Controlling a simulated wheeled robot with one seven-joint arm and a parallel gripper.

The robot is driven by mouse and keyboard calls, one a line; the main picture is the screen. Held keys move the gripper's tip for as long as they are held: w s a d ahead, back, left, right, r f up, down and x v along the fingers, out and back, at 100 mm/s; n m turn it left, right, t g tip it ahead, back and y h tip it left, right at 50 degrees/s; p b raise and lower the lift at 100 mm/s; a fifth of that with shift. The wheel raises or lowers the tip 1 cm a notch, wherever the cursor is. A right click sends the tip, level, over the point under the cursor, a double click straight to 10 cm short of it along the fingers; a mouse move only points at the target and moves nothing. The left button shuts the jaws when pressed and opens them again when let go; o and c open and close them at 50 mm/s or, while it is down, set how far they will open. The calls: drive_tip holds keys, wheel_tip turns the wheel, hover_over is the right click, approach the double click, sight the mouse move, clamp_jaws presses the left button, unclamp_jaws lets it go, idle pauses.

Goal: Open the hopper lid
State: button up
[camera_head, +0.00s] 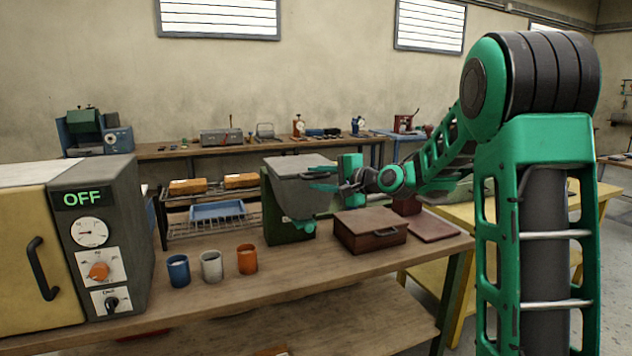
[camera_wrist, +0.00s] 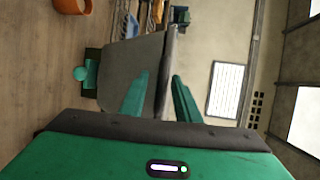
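The grey hopper (camera_head: 290,190) stands on a green base on the wooden workbench, with a green spout at its lower front. Its flat grey lid (camera_head: 298,161) lies closed on top. My gripper (camera_head: 322,179) is at the hopper's right side, near the top. In the wrist view the two green fingers of my gripper (camera_wrist: 161,92) are apart, with the lid's thin edge (camera_wrist: 170,60) showing between them. One finger overlaps the hopper body (camera_wrist: 128,75) and the other lies on the lid's far side. I cannot tell whether either finger touches the lid.
Blue, white and orange cups (camera_head: 247,259) stand at the bench front. A brown box (camera_head: 370,236) sits right of the hopper. A grey and yellow machine (camera_head: 95,235) marked OFF stands at left. A wire rack with a blue tray (camera_head: 217,211) is behind. Space above the hopper is clear.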

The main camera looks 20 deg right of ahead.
drive_tip(key=shift+w, duration=0.1)
drive_tip(key=shift+f, duration=0.1)
clamp_jaws()
drive_tip(key=shift+a, duration=0.1)
drive_tip(key=shift+a, duration=0.15)
drive_tip(key=shift+r, duration=0.3)
drive_tip(key=shift+r+g, duration=0.2)
drive_tip(key=shift+g, duration=0.1)
